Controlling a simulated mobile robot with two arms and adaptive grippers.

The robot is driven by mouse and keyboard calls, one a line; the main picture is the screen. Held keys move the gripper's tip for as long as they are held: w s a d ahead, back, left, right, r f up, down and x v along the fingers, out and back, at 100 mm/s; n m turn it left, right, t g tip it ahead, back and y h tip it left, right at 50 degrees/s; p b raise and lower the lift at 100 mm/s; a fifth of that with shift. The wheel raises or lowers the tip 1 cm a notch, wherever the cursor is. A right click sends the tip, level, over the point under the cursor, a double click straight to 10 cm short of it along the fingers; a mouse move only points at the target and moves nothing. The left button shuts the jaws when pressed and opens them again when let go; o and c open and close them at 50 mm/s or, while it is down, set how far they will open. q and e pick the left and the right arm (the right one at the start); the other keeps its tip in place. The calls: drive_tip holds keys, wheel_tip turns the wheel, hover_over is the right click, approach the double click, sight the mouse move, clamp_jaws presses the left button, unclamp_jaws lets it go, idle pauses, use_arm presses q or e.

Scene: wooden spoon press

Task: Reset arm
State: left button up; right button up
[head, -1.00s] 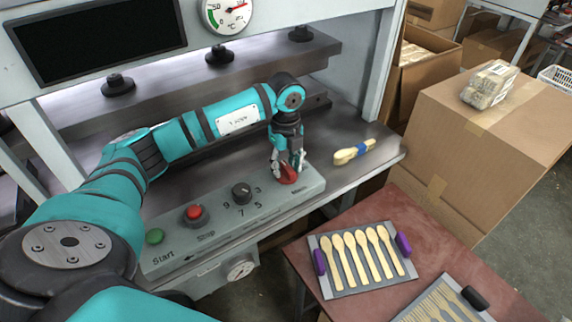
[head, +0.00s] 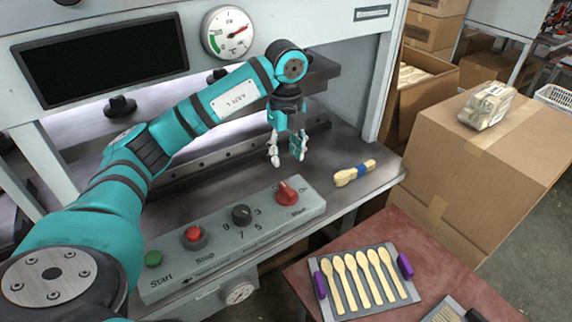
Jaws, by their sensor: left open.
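My left arm reaches in from the left across the press. Its left gripper (head: 287,154) points down, open and empty, above the press bed and just behind the control panel (head: 270,213). The red main switch (head: 287,191) on the panel's right end stands below the gripper, apart from it. The panel also carries a black dial (head: 241,214), a red stop button (head: 194,236) and a green start button (head: 153,258). My right gripper is not in view.
A spoon bundle with a blue band (head: 355,173) lies on the bed's right end. A tray of wooden spoons with purple handles (head: 350,311) lies on the reddish table (head: 425,248). Cardboard boxes (head: 470,150) stand right.

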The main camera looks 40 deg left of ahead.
use_arm(q)
drive_tip(key=shift+r, duration=0.25)
idle(0.3)
